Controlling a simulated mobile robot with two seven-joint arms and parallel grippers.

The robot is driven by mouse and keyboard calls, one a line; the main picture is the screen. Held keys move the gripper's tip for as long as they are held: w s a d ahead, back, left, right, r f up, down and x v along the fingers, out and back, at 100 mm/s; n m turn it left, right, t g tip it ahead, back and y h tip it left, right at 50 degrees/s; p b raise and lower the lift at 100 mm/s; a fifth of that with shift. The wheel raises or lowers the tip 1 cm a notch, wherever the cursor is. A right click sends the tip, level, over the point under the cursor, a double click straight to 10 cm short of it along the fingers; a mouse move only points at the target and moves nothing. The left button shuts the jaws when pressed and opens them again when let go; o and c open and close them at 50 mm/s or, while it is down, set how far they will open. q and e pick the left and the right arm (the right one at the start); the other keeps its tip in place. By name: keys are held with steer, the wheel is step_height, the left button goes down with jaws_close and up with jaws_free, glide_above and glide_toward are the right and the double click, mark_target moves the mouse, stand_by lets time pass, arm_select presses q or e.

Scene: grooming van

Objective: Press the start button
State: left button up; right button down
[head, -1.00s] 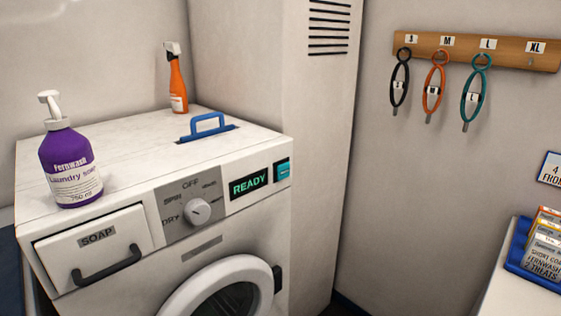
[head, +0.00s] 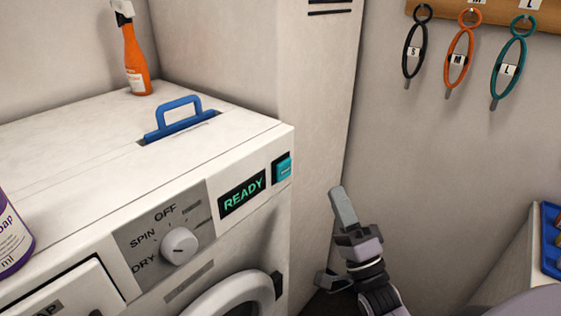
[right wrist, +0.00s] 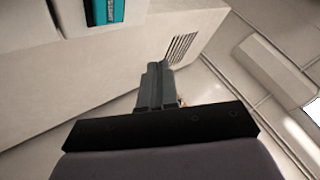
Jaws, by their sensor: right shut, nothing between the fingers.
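The teal start button (head: 283,170) sits in a dark frame at the right end of the washer's front panel. It also shows at the top of the right wrist view (right wrist: 111,10). The green READY display (head: 242,197) is lit just left of it. My right gripper (head: 342,205) is shut and empty, in the air to the right of and a little below the button, apart from it. In the right wrist view its closed fingers (right wrist: 155,85) point up the picture. My left gripper is not in view.
The washer (head: 70,150) has a dial (head: 179,245), a round door (head: 235,300) and a blue handle (head: 180,120) on top. An orange spray bottle (head: 134,55) and a purple soap bottle (head: 12,235) stand on it. Loops hang on the right wall. A tall cabinet (head: 310,90) stands behind.

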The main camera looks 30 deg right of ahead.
mark_target(289, 162)
steer(key=shift+s, duration=0.1)
stand_by(0.3)
steer(key=w+a+b, duration=0.3)
steer(key=w, duration=0.5)
steer(key=shift+a, duration=0.2)
steer(key=shift+w, duration=0.2)
stand_by(1.7)
steer(key=shift+w+a, duration=0.15)
steer(key=shift+w, duration=0.15)
steer(key=shift+w+a+b, duration=0.2)
steer(key=shift+w+b, duration=0.1)
steer(key=shift+w, duration=0.2)
stand_by(0.7)
steer(key=shift+s, duration=0.1)
steer(key=shift+s+d+p, duration=0.35)
steer(key=shift+s+p, duration=0.1)
steer(key=shift+s, duration=0.35)
